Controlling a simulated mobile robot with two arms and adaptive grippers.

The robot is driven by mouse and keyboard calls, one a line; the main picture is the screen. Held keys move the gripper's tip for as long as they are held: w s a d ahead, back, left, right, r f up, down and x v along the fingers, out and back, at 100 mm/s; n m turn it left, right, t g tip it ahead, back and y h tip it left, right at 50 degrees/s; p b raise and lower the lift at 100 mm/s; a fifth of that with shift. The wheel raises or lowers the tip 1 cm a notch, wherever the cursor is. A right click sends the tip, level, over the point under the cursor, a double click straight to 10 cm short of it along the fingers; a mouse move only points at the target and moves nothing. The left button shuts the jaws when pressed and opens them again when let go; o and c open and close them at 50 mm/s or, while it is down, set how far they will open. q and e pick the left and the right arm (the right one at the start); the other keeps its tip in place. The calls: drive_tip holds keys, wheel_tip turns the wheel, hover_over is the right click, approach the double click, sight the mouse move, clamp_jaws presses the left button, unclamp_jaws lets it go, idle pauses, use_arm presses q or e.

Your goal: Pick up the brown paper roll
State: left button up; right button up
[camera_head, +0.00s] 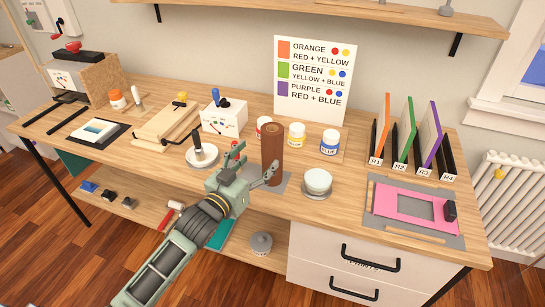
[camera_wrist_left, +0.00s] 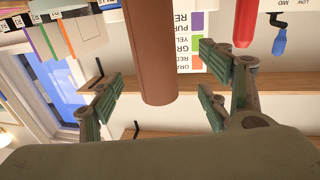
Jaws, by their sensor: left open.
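The brown paper roll (camera_head: 271,153) stands upright on a grey mat (camera_head: 284,183) near the front middle of the worktop. In the left wrist view the brown paper roll (camera_wrist_left: 160,55) hangs down from the top, as that picture is upside down. My left gripper (camera_head: 254,164) is in front of the roll and slightly to its left, with its fingers spread. In the left wrist view the open fingers (camera_wrist_left: 162,95) lie on either side of the roll's line, with clear gaps and no visible contact. My right gripper is not in view.
Behind the roll stand red (camera_head: 263,125), yellow (camera_head: 296,134) and blue (camera_head: 329,141) jars. A white bowl (camera_head: 318,180) is close on its right, and a round grey-white piece with a dark knob (camera_head: 202,155) is on its left. Coloured upright boards (camera_head: 405,130) stand farther right.

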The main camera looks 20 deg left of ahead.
sight(272, 147)
use_arm(q)
drive_tip(key=x, duration=0.5)
drive_tip(key=p+x, duration=0.1)
drive_tip(key=x, duration=0.1)
drive_tip(key=shift+w+d+f, duration=0.2)
drive_tip(key=shift+w+d, duration=0.05)
drive_tip(key=shift+d, duration=0.15)
drive_tip(key=c, duration=1.5)
